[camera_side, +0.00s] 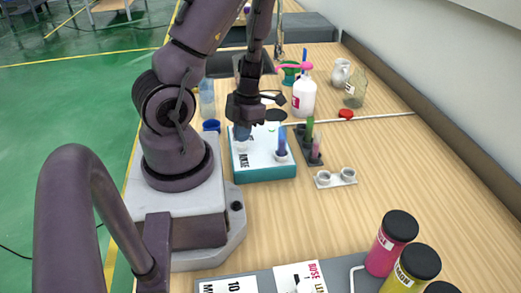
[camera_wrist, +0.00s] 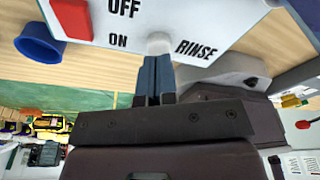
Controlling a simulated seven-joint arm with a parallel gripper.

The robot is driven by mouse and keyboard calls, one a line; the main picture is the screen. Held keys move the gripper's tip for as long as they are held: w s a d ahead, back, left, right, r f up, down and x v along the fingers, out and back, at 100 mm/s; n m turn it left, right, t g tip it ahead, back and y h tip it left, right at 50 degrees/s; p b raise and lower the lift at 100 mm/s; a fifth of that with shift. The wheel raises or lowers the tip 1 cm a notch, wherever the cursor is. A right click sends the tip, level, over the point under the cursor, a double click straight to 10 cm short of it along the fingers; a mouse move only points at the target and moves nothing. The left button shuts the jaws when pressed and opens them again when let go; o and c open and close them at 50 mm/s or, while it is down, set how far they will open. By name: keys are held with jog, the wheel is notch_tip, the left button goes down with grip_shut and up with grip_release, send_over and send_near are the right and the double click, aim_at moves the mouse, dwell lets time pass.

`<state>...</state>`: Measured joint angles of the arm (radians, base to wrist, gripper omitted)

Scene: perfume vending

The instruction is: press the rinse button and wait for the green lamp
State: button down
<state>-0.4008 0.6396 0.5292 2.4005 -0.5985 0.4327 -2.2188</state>
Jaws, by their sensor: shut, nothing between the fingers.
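The rinse station (camera_side: 262,174) is a teal box with a white top on the table, just right of my base. In the wrist view its white panel (camera_wrist: 200,22) carries the words OFF, ON and RINSE. The rinse button (camera_wrist: 159,43) is a pale round knob left of the word RINSE. My gripper (camera_wrist: 157,62) is shut and empty, its fingertips right at the button; I cannot tell whether they press it. In the side view my gripper (camera_side: 242,133) is low over the box top and hides the button.
A red switch (camera_wrist: 72,18) sits by OFF. A blue vial (camera_side: 282,142) stands in the box. Right of it are a dark rack (camera_side: 308,152) with vials and a white two-cup holder (camera_side: 336,178). A white bottle (camera_side: 304,97) stands behind. The table's right middle is clear.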

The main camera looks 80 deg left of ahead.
jog(key=shift+f, duration=0.85)
jog(key=shift+r, duration=2.85)
